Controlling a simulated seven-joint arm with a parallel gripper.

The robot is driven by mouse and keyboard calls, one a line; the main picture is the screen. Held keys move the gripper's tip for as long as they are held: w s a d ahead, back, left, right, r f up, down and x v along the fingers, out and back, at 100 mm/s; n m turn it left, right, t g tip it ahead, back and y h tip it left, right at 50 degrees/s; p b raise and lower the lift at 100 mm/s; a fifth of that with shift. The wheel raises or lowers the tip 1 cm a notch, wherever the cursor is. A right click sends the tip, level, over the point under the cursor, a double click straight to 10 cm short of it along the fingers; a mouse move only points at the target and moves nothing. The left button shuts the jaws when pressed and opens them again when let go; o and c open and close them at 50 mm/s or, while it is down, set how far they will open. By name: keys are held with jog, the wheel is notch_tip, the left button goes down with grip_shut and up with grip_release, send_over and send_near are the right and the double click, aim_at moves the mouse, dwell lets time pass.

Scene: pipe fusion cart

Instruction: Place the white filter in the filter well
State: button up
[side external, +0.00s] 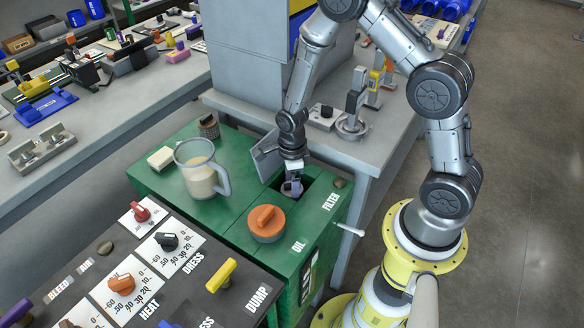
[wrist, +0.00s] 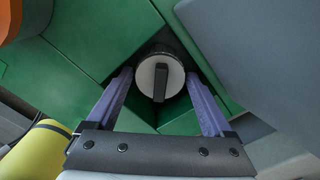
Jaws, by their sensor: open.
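The white filter (wrist: 146,80) shows in the wrist view as a round whitish top with a dark upright handle and dark rim. It sits down inside the filter well (side external: 317,186), a square opening in the green cart top beside the FILTER label. My gripper (side external: 291,188) reaches down into the well. In the wrist view its two purple fingers (wrist: 160,74) are open, one on each side of the filter, with a small gap at each tip. The filter is hidden or too small to make out in the side view.
The well's grey lid (side external: 266,162) stands open beside my wrist. An orange oil cap (side external: 267,222), a pitcher of pale liquid (side external: 199,180), a mesh cylinder (side external: 208,126) and a cream block (side external: 161,158) are on the green top. The knob panel (side external: 150,270) is in front.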

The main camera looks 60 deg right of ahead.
notch_tip(320, 180, up, 9)
jog(key=shift+r, duration=0.2)
jog(key=s+a+r+n+t, duration=0.1)
jog(key=s+r+n+t, duration=0.35)
jog(key=r+n, duration=0.85)
jog(key=s+a+r+n+t, duration=0.1)
jog(key=s+r+n, duration=0.6)
jog(key=s+n, duration=0.6)
jog(key=shift+r+n, duration=0.35)
jog(key=shift+n, duration=0.15)
